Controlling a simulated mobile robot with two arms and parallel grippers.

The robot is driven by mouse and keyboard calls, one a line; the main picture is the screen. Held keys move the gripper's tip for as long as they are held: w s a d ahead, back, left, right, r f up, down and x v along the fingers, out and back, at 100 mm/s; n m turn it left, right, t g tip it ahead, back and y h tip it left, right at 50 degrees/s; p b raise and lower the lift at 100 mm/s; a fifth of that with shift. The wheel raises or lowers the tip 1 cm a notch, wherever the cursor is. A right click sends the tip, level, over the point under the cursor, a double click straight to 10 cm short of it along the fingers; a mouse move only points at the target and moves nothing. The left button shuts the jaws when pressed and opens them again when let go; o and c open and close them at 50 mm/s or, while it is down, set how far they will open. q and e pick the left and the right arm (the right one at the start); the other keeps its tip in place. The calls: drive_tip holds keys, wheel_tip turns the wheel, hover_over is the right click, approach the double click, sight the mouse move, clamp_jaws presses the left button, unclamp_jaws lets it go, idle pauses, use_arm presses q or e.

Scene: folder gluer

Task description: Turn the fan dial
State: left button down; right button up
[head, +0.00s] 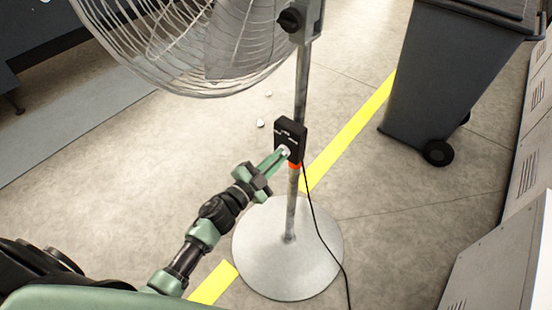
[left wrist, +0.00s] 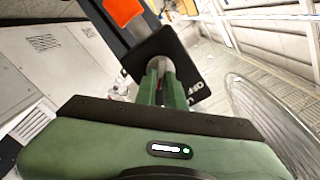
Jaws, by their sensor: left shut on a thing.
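The fan (head: 200,45) stands on a grey pole (head: 302,80) with a round pale base (head: 262,258). A black control box (head: 294,130) with small white lettering is mounted on the pole, and it also shows in the left wrist view (left wrist: 188,66). The light fan dial (head: 285,150) is on the box's front, and part of it shows between the fingertips in the left wrist view (left wrist: 161,63). My left gripper (head: 281,155) is shut on the dial. Its fingers hide most of the dial, so its setting cannot be read. My right gripper is not in view.
A black cable (head: 318,217) hangs from the box to the floor. An orange piece (head: 295,166) is below the box. A dark wheeled bin (head: 445,75) and grey cabinets (head: 505,250) stand to the right. The floor around the base is mostly clear.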

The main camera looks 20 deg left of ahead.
use_arm(q)
drive_tip(key=shift+w+a+n+p, duration=0.15)
drive_tip(key=shift+n+p, duration=1.3)
drive_tip(key=shift+n, duration=3)
drive_tip(key=shift+s+a+n+p, duration=0.15)
drive_tip(key=shift+n+p, duration=1.25)
drive_tip(key=shift+n, duration=3.05)
drive_tip(key=shift+w, duration=0.1)
drive_tip(key=c, duration=1.5)
unclamp_jaws()
drive_tip(key=shift+a, duration=0.1)
drive_tip(key=v, duration=0.7)
drive_tip(key=shift+s+b, duration=0.35)
drive_tip(key=shift+b, duration=0.1)
